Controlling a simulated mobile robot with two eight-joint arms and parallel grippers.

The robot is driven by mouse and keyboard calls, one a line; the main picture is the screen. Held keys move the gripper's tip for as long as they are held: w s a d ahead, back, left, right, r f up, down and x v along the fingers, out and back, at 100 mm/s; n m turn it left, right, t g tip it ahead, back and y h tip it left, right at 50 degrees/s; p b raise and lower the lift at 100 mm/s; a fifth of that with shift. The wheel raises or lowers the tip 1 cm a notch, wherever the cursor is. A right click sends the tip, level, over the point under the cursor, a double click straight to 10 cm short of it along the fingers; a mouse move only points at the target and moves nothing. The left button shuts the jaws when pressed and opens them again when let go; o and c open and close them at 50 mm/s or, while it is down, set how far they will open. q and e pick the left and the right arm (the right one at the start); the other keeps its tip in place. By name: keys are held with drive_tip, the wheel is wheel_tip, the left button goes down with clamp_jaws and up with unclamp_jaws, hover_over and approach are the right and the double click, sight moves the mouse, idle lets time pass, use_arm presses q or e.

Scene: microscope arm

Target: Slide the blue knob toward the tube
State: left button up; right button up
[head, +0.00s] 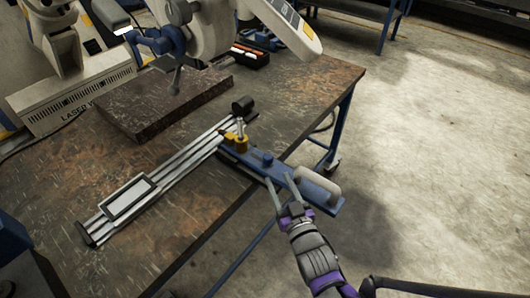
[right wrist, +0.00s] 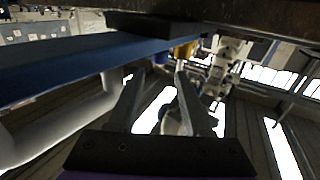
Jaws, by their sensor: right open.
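A blue bar (head: 240,163) slants from the metal rails out past the table's right edge. A small blue knob (head: 263,158) stands on it, beside a yellow block (head: 236,142). A black cylinder (head: 242,105), possibly the tube, sits above the yellow block. A pale rounded handle (head: 318,185) is at the bar's outer end. My right gripper (head: 282,184) is open and empty, its fingers at the bar between knob and handle. In the right wrist view the open fingers (right wrist: 158,76) point toward the yellow block (right wrist: 183,50); the blue bar (right wrist: 70,68) is upper left, the knob not clear.
Parallel metal rails with a framed plate (head: 130,198) lie on the worn table (head: 62,178). A dark slab (head: 165,105) and a white machine (head: 75,90) stand farther back. Open floor (head: 440,170) lies right of the table.

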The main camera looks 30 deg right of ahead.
sight(269, 162)
drive_tip(key=w, duration=0.3)
drive_tip(key=w+d, duration=0.1)
drive_tip(key=w, duration=0.5)
drive_tip(key=shift+w+d+b, duration=0.25)
drive_tip(key=shift+d+b, duration=0.15)
clamp_jaws()
idle(0.9)
